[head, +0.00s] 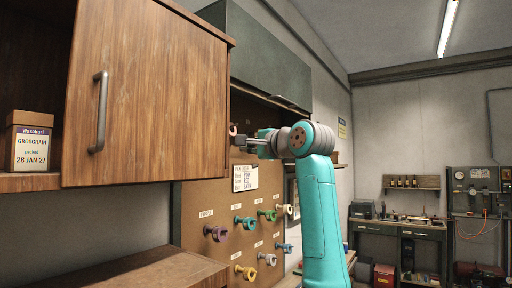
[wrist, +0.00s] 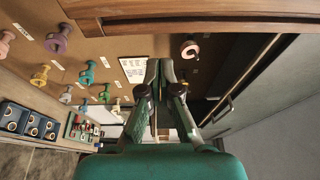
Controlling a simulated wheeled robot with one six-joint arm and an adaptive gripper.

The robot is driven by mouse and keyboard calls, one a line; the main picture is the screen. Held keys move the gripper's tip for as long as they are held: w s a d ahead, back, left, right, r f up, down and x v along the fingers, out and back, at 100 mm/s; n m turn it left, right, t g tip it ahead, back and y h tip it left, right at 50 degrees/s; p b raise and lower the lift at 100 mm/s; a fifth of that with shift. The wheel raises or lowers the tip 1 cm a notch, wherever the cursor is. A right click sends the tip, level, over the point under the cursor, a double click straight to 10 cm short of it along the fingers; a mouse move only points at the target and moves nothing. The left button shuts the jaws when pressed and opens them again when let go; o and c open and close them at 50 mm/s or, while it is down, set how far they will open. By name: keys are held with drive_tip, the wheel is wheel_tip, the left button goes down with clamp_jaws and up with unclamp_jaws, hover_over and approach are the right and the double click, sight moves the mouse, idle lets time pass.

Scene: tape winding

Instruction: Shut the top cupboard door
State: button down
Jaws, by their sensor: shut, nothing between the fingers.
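A brown wooden cupboard door (head: 160,95) with an upright metal handle (head: 99,112) fills the upper left of the head view. The cupboard is open at the door's left, where its shelf and a box show. A wooden edge (wrist: 190,22) crosses the top of the wrist view. Beyond it hangs a grey-green cupboard (head: 268,58) with a bar handle along its lower edge; I cannot tell whether it is fully shut. My gripper (head: 255,141) is just right of the wooden door in the head view, pointing left. Its fingers (wrist: 154,66) are shut and empty.
A brown box labelled Grosgrain (head: 31,147) sits on the shelf at left. Below, a brown pegboard (head: 205,262) carries several coloured spools on pegs and a white paper list (head: 245,178). A workbench (head: 400,228) stands against the far wall.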

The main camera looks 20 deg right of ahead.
sight(226, 147)
drive_tip(key=shift+w+a, duration=0.15)
drive_tip(key=shift+a, duration=0.9)
drive_tip(key=shift+w+a, duration=0.15)
drive_tip(key=shift+a, duration=0.9)
drive_tip(key=shift+a, duration=0.15)
